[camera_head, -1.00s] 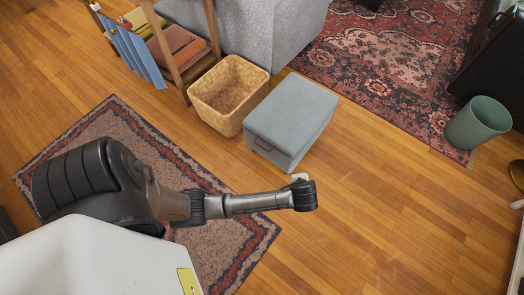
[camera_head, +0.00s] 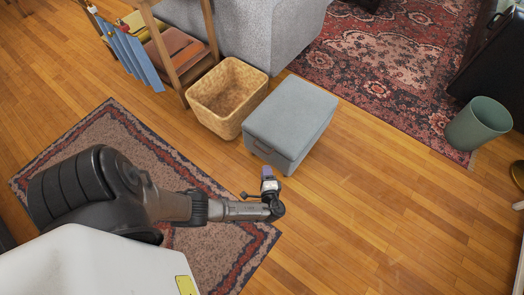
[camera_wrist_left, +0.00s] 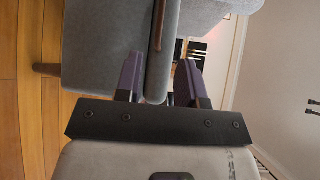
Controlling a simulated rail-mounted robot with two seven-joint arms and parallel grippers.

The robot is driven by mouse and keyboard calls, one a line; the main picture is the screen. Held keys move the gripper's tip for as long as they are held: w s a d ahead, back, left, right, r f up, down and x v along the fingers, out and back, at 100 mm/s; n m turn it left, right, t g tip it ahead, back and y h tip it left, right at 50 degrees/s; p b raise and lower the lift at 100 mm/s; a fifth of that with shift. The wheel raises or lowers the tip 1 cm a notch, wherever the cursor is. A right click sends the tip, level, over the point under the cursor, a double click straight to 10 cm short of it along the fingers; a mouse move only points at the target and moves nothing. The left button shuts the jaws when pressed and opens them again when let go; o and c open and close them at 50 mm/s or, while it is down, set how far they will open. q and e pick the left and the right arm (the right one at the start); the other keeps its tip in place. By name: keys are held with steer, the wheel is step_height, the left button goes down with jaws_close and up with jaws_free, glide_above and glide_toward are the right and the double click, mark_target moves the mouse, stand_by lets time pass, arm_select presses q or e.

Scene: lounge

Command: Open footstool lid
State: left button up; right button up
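The footstool (camera_head: 290,125) is a grey fabric box standing on the wooden floor. Its lid (camera_head: 293,108) lies flat and closed, and a brown handle (camera_head: 265,147) shows on its near end. My left gripper (camera_head: 268,173) is just in front of that near end, below the handle in the picture. In the left wrist view the two purple fingers (camera_wrist_left: 158,80) are apart, with the grey footstool (camera_wrist_left: 95,60) close ahead and the handle strip (camera_wrist_left: 158,25) beyond them. I cannot tell whether the fingers touch it. My right gripper is not in view.
A woven basket (camera_head: 228,95) stands close left of the footstool, with a grey sofa (camera_head: 240,40) behind. A patterned rug (camera_head: 130,150) lies under my left arm. A green bin (camera_head: 478,124) stands at the right. The floor right of the footstool is clear.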

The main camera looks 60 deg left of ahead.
mark_target(262, 150)
arm_select(q)
steer(key=shift+b+x, duration=2.25)
steer(key=shift+x, duration=3.7)
jaws_close()
